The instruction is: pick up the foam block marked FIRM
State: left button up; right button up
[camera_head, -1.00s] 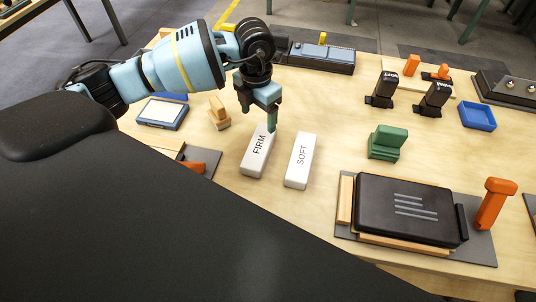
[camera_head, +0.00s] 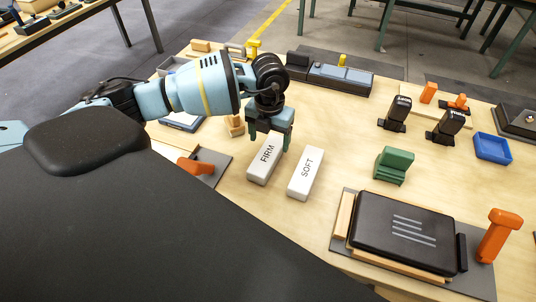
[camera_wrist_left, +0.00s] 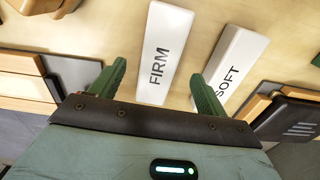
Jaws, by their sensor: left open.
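The white foam block marked FIRM (camera_head: 262,171) lies flat on the wooden table. The white block marked SOFT (camera_head: 298,188) lies close to its right. My left gripper (camera_head: 269,144) is open above the far end of the FIRM block, with its fingers apart across the block's width. In the left wrist view, the FIRM block (camera_wrist_left: 164,60) shows between the two green fingers, and the right finger overlaps the SOFT block (camera_wrist_left: 238,58). The fingers hold nothing. How high the tips are above the table is hard to tell. My right gripper is not in view.
A green stand (camera_head: 393,167) and a black case (camera_head: 400,232) on a grey mat are to the right. An orange part on a grey plate (camera_head: 218,160) lies left of the FIRM block. A small wooden piece (camera_head: 235,128) is near my gripper. Bare table separates SOFT from the green stand.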

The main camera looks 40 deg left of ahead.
aim_at(270, 149)
pick_arm(q)
jog(key=shift+w+f, duration=0.15)
jog(key=shift+f, duration=1.25)
jog(key=shift+w+f, duration=0.15)
jog(key=shift+f, duration=1.25)
jog(key=c, duration=1)
jog(key=shift+c, duration=0.2)
jog(key=shift+r, duration=0.15)
notch_tip(270, 149, up, 10)
jog(key=shift+f, duration=0.15)
